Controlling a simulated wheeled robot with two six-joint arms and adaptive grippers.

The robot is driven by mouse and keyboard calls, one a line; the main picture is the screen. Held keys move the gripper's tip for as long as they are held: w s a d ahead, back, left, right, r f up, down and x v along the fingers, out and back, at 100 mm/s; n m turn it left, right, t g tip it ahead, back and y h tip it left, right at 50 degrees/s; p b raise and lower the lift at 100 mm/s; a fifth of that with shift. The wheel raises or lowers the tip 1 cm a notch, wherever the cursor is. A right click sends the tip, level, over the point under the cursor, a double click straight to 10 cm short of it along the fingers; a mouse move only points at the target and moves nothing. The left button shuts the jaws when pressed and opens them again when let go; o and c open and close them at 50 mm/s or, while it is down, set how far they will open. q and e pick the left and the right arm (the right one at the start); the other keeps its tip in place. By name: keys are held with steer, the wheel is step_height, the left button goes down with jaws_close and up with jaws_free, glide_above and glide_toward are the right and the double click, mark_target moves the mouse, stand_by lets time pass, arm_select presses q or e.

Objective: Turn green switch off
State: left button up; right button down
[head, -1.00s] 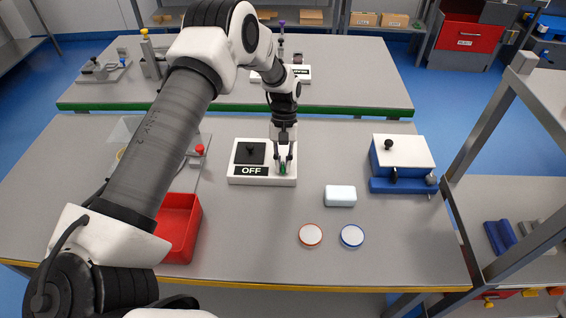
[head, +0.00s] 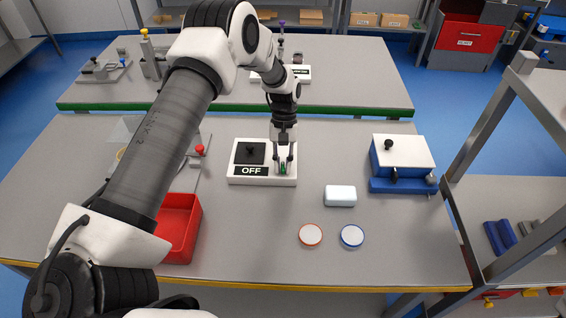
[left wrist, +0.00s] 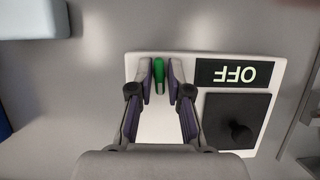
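A white switch box (head: 236,177) lies on the near table, with a black square carrying a black knob and a label reading OFF (head: 251,171). The green switch (head: 283,168) is at the box's right side, partly hidden by my fingers. My left gripper (head: 284,167) points down over it. In the left wrist view the fingers of the left gripper (left wrist: 161,80) stand on both sides of the green switch (left wrist: 159,72), with small gaps, so the gripper is open around it. My right gripper is not in view.
A white block (head: 340,196) and two round lids, one red-rimmed (head: 311,235) and one blue-rimmed (head: 352,236), lie to the right. A blue and white box (head: 402,160) stands further right. A red tub (head: 180,225) is at the left.

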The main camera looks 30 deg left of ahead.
arm_select(q)
steer(key=shift+o, duration=0.5)
steer(key=shift+w+r, duration=0.1)
steer(key=shift+w+a+r, duration=0.1)
steer(key=shift+r, duration=0.2)
steer(key=v, duration=1.1)
steer(key=shift+n+h, duration=0.3)
steer(key=shift+n, duration=0.2)
steer(key=p+x, duration=0.2)
steer(key=x, duration=0.3)
steer(key=p+x, duration=0.2)
steer(key=x, duration=0.4)
steer(key=shift+a, duration=0.25)
steer(key=shift+f, duration=0.4)
jaws_close()
